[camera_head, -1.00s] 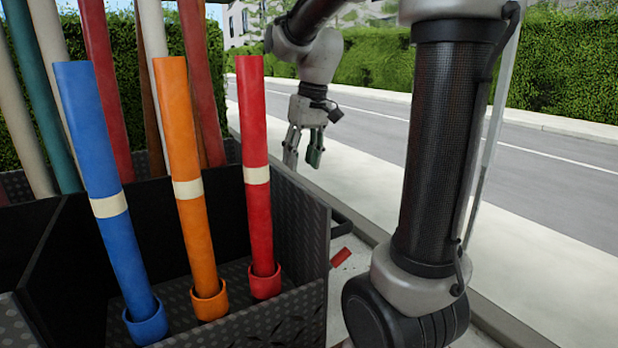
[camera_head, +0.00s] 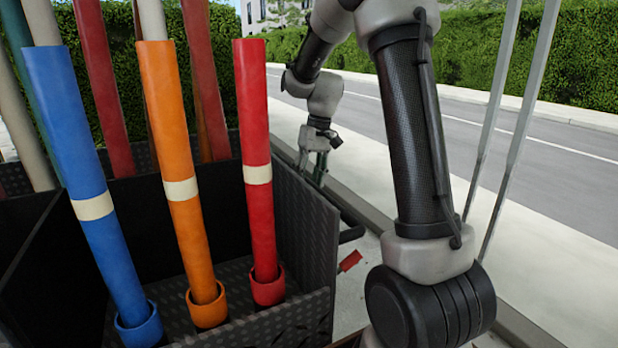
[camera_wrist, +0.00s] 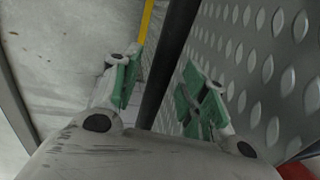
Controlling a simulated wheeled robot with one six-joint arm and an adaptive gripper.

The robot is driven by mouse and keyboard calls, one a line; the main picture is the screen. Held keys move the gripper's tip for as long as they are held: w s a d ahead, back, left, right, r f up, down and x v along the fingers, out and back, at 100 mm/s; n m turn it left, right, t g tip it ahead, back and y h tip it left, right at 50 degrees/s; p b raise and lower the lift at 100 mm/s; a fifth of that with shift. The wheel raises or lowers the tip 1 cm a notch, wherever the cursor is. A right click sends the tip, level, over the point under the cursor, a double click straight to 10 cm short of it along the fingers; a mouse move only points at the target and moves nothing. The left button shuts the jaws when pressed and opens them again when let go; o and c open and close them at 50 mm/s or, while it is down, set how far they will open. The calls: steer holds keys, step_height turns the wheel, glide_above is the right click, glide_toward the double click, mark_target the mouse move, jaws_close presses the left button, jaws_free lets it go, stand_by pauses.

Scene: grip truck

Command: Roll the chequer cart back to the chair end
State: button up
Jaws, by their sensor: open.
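The chequer cart, a dark box with raised-pattern plate walls (camera_head: 305,225), fills the lower left of the head view. Blue (camera_head: 85,180), orange (camera_head: 170,140) and red (camera_head: 257,150) tubes stand tilted in ring sockets in it. My gripper (camera_head: 320,172) is low at the cart's far right side, partly hidden by the wall. In the wrist view, its green-padded fingers (camera_wrist: 160,88) are open. A dark bar (camera_wrist: 172,50), likely the cart's handle, runs between them in the picture; contact is unclear. The patterned cart wall (camera_wrist: 255,65) is close on the right. No chair shows.
More long poles (camera_head: 103,90) stand at the back left of the cart. A small red piece (camera_head: 349,260) shows low beside the cart. Pale pavement (camera_head: 400,180) lies to the right, then a kerb, road (camera_head: 540,150) and hedge (camera_head: 540,60). Two thin grey poles (camera_head: 510,140) stand at right.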

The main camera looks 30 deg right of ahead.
steer(key=shift+f, duration=0.15)
jaws_close()
steer(key=shift+a, duration=0.2)
steer(key=a, duration=5)
steer(key=shift+w+a, duration=0.1)
